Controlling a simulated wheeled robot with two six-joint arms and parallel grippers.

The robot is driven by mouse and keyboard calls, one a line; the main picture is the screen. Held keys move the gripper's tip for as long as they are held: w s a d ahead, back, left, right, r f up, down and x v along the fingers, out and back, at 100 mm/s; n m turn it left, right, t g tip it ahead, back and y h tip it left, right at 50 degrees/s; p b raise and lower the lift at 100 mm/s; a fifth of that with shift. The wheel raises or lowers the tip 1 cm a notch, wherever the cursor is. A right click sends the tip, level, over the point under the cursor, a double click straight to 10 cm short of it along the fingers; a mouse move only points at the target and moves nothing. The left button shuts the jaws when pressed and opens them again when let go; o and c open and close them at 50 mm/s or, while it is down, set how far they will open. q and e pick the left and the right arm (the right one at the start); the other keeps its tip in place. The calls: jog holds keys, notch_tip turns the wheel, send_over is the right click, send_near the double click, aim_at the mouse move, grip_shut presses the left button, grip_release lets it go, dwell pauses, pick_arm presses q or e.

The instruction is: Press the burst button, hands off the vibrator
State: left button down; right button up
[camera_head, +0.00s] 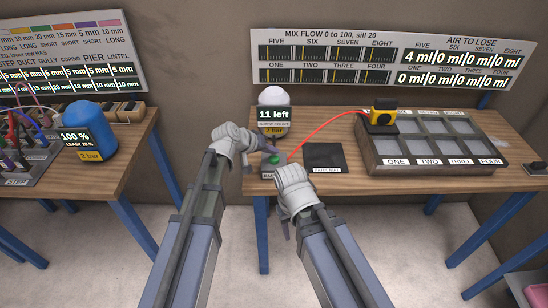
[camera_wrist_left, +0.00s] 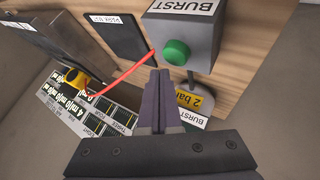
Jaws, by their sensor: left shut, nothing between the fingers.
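The burst button is a green dome (camera_wrist_left: 176,52) on a grey box labelled BURST (camera_wrist_left: 188,22). In the head view, the box (camera_head: 268,172) stands at the table's front left corner. My left gripper (camera_head: 268,149) is shut and empty beside the button. In the left wrist view its closed fingertips (camera_wrist_left: 160,72) point toward the button's lower left, and I cannot tell whether they touch it. The yellow and black vibrator (camera_head: 383,116) stands on the back left part of the compartment tray (camera_head: 430,166), with no gripper on it. My right gripper (camera_head: 284,226) hangs low before the table edge, its fingers unclear.
A red cable (camera_head: 325,129) runs from the vibrator toward the burst box. A black park mat (camera_head: 324,157) lies empty between them. A white-domed counter reading "11 left" (camera_head: 275,114) stands behind the box. A blue tank (camera_head: 91,132) stands on the left table.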

aim_at(272, 160)
pick_arm(q)
jog(key=shift+f, duration=0.15)
dwell(0.8)
jog(key=shift+f+b, duration=0.25)
jog(key=shift+b, duration=0.15)
jog(key=shift+f+b, duration=0.6)
dwell(0.5)
jog(key=shift+r, duration=0.1)
jog(key=shift+r+p, duration=0.9)
jog(key=shift+p, duration=0.1)
notch_tip(272, 160, up, 5)
jog(key=p, duration=0.5)
jog(key=shift+r, duration=0.1)
